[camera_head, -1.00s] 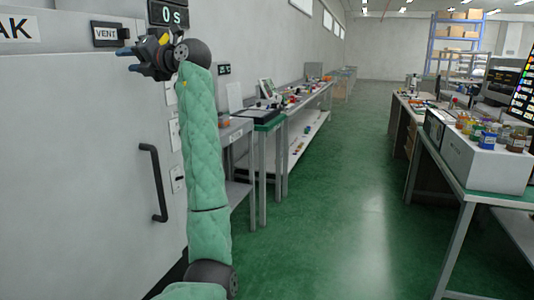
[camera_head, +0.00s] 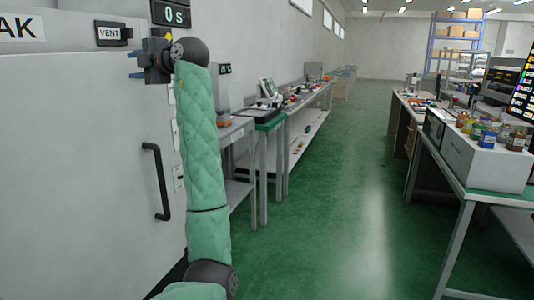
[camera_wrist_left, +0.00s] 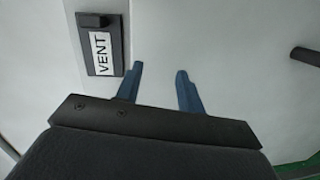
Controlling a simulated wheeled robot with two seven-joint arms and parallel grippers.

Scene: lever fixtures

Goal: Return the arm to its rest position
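My left arm, in a green padded sleeve, rises in front of the grey cabinet in the head view. My left gripper (camera_head: 136,65) is near the cabinet's upper right, just below the VENT fixture (camera_head: 114,35). In the left wrist view the two blue fingers (camera_wrist_left: 158,85) are spread apart with nothing between them. The VENT fixture (camera_wrist_left: 100,45) shows there at the upper left, beside the fingers and apart from them. My right gripper is in neither view.
A black door handle (camera_head: 157,181) stands out from the cabinet (camera_head: 70,150), left of my forearm. A display reading 0 s (camera_head: 170,13) is above the gripper. Benches with items line the wall; a table (camera_head: 485,195) stands at right. The green floor (camera_head: 330,220) between is clear.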

